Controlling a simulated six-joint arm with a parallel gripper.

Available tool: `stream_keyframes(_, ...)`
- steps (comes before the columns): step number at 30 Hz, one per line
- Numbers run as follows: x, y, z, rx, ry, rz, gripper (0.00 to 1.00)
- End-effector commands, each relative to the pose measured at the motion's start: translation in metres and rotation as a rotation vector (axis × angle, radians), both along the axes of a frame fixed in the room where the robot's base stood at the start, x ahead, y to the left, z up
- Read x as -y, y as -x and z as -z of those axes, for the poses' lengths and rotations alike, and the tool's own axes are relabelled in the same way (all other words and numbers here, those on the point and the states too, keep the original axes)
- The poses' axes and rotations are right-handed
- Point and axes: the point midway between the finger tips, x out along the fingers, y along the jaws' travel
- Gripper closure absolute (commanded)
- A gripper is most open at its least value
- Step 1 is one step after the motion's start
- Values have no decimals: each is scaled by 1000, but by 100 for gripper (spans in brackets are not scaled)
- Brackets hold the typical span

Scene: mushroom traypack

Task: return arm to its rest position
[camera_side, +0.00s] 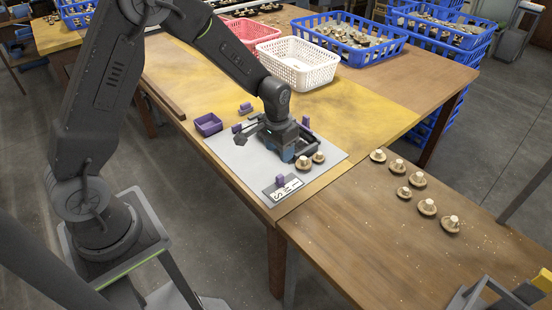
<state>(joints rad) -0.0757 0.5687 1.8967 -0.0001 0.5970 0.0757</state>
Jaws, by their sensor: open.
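My gripper (288,152) is low over the light grey board (238,160) on the wooden table, pointing down. Its jaws are open; the fingertips are small and partly hidden by the gripper body. Two brown mushrooms, one (303,162) and another (319,157), lie on the board just right of and in front of the gripper. A dark tray (309,146) shows partly behind and beside the gripper, which hides much of it. Purple blocks stand around it, one at the back (305,121) and one in front (280,180).
Several mushrooms (402,193) stand on the right table (360,230). White (297,64), pink (252,35) and blue (347,40) baskets stand behind. Yellow tabletop (350,105) is clear.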

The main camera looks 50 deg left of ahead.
Motion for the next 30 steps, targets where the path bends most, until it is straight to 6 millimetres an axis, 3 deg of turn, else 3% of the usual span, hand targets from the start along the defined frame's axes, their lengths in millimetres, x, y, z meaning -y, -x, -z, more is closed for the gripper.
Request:
stream_keyframes(1, 3, 6, -27, 31, -2, 2, 49)
stream_keyframes(6, 11, 38, -97, 107, -4, 1, 49)
stream_keyframes(15, 23, 118, -184, 244, -4, 2, 49)
stream_keyframes(19, 27, 158, -206, 304, -2, 2, 49)
stream_keyframes(24, 31, 202, -219, 369, 2, 2, 49)
stream_keyframes(30, 33, 228, -221, 407, 5, 2, 49)
